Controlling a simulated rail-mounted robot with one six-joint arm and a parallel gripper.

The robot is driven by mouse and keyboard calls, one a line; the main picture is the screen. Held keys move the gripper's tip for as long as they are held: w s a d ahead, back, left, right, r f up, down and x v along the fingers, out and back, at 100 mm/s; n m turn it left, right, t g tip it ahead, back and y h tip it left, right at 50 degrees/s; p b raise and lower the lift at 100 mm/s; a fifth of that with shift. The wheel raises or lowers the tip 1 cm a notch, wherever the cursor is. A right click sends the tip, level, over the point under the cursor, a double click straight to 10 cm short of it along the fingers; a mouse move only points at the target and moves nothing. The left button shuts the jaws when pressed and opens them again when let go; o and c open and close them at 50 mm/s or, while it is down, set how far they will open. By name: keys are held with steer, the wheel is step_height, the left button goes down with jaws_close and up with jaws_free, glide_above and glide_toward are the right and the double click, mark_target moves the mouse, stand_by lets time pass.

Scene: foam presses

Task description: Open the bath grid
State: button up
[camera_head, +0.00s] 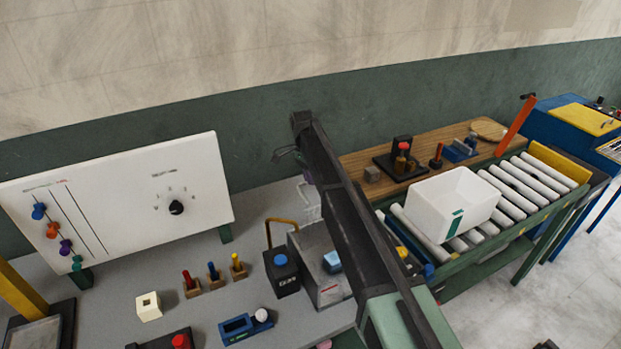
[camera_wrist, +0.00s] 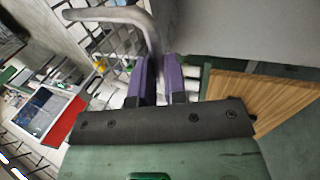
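A dark wire grid (camera_wrist: 122,42) shows at the upper left of the wrist view, seen close up. I take it for the bath grid. A thick grey bent handle (camera_wrist: 110,14) runs above it and curves down to my fingers. My gripper (camera_wrist: 161,62) has two purple fingers, close together, with the handle's end between their tips. The fingers look shut on the handle, though the contact itself is partly hidden. In the head view, my arm covers most of this spot; only pale loops (camera_head: 310,207) show beside it. Whether the grid is raised is hard to tell.
A grey bench holds a white slider panel (camera_head: 120,205), a black box with a blue button (camera_head: 281,275) and small pegged blocks. On the right, a white bin (camera_head: 452,204) stands on a roller conveyor (camera_head: 530,185). A wooden table (camera_head: 370,157) is behind.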

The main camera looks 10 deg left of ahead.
steer(key=o, duration=0.4)
steer(key=shift+o, duration=0.2)
steer(key=p+v, duration=1)
steer(key=v, duration=0.1)
steer(key=shift+f, duration=0.1)
step_height(320, 180, down, 10)
steer(key=s+t+y+b, duration=0.1)
steer(key=s+b, duration=0.2)
steer(key=b, duration=0.6)
steer(key=shift+a+f+t, duration=0.15)
steer(key=shift+a+t, duration=0.1)
steer(key=shift+t, duration=0.15)
